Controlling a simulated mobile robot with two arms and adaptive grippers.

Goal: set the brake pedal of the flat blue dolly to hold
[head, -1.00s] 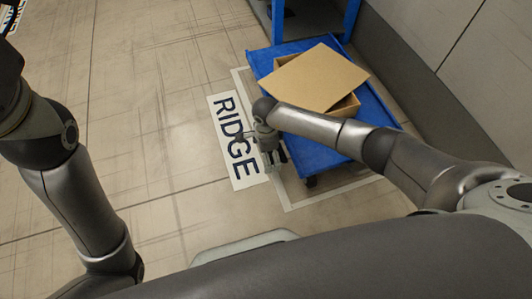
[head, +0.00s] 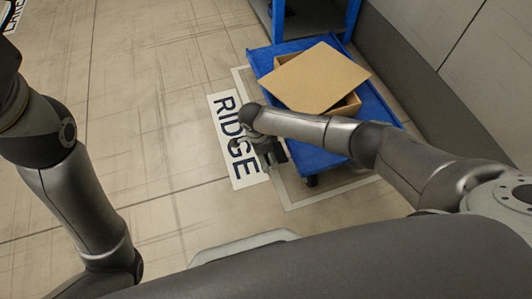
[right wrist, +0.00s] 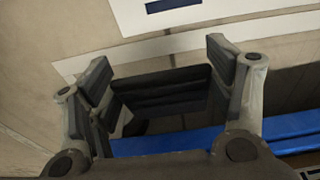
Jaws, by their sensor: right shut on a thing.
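The flat blue dolly (head: 312,158) stands right of centre in the head view, inside a pale floor outline. Its blue edge also crosses the right wrist view (right wrist: 288,128). The brake pedal (right wrist: 160,92) is a black ridged plate beside that edge. My right gripper (head: 270,157) is low at the dolly's near left side. In the right wrist view its fingers (right wrist: 165,90) stand on both sides of the pedal, shut on it. Part of the pedal's mount is hidden. My left arm is at the left of the head view; its gripper is out of frame.
A cardboard box (head: 346,106) with a skewed lid (head: 312,76) rests on the dolly. A RIDGE floor sign (head: 236,140) lies left of it. A blue frame (head: 352,18) stands behind, and a wall (head: 455,100) runs along the right. Floor to the left is clear.

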